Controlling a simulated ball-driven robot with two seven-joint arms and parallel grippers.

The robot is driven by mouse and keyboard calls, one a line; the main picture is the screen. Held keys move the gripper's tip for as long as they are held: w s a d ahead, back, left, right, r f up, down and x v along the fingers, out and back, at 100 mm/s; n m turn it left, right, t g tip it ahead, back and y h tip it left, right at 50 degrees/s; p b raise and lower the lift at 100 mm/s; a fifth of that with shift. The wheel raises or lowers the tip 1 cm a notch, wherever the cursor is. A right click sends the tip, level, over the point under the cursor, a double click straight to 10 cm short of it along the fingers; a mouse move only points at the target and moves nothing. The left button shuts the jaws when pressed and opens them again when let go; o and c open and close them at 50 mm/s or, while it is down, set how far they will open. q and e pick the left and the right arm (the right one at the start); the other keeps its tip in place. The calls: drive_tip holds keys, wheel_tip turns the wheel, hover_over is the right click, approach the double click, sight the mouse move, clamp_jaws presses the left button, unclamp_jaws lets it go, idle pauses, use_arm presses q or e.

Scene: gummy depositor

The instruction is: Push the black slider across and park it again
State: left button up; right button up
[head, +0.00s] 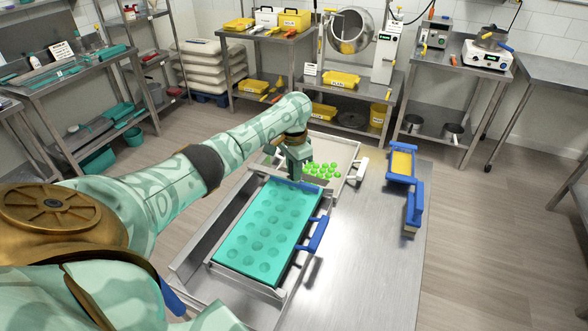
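No plainly black slider can be picked out in the head view. A dark blue bar (296,185) lies across the far edge of the teal mould (262,228), which has rows of round cavities. The mould sits in a metal frame with a blue handle (313,236) on its right side. My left gripper (298,176) points down just above or at the bar, at the mould's far end. Its fingertips are small and partly hidden, so neither contact nor opening can be told. My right gripper is out of view.
A pale tray (346,185) with several green gummies (322,170) lies beyond the mould. A blue-framed yellow tool (401,163) and a blue-handled scraper (413,208) lie to the right. The steel table (370,265) is clear at the front right.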

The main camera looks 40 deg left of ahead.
use_arm(q)
clamp_jaws()
drive_tip(key=w+b, duration=0.2)
drive_tip(key=w+a+b, duration=0.1)
drive_tip(key=shift+w+f, duration=0.25)
drive_tip(key=shift+w+a+r+b, duration=0.1)
drive_tip(key=shift+w+a+b, duration=0.05)
drive_tip(key=shift+w+b, duration=0.3)
drive_tip(key=shift+s+r, duration=0.1)
drive_tip(key=shift+s, duration=0.05)
drive_tip(key=o, duration=0.8)
unclamp_jaws()
drive_tip(key=shift+o, duration=0.2)
wheel_tip(320, 180, up, 16)
drive_tip(key=p, duration=0.7)
drive_tip(key=shift+r+p, duration=0.15)
drive_tip(key=shift+p, duration=0.15)
